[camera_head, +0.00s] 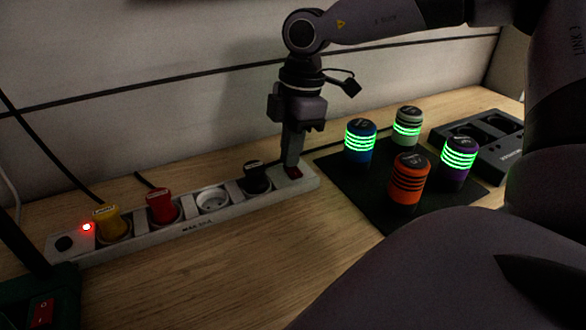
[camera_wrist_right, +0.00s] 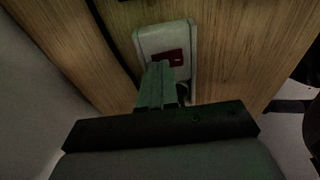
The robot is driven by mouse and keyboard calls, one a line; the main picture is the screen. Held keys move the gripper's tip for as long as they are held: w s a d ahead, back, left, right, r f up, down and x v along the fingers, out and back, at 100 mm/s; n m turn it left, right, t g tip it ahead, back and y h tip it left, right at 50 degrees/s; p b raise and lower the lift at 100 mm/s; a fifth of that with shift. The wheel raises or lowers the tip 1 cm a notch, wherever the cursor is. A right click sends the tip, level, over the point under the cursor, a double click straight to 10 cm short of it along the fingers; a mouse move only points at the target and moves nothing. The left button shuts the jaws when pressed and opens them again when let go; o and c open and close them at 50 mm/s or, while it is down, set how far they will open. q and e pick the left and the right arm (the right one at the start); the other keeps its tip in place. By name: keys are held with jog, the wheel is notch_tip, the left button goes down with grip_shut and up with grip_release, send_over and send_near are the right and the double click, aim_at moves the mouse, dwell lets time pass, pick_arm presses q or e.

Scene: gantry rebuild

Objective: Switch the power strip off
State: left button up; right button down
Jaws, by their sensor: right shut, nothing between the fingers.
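A long white power strip (camera_head: 190,226) lies on the wooden table near the back wall. A yellow plug (camera_head: 110,222), a red plug (camera_head: 162,206) and a black plug (camera_head: 257,178) sit in it; one socket (camera_head: 212,199) is empty. A small red light (camera_head: 86,227) glows at its left end. A dark red rocker switch (camera_head: 293,172) is at its right end; the switch also shows in the right wrist view (camera_wrist_right: 168,58). My right gripper (camera_head: 291,167) is shut and empty, pointing down with its fingertips at the switch. I cannot tell whether they touch. My left gripper is not in view.
Several canisters with ringed sides, among them an orange one (camera_head: 409,180), stand on a dark mat (camera_head: 345,191) right of the strip. A dark charger (camera_head: 481,136) lies behind. A green object with a red switch (camera_head: 43,310) is at the lower left.

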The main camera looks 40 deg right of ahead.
jog(key=shift+f, duration=0.2)
jog(key=shift+r+p, duration=1.7)
jog(key=shift+r, duration=1.85)
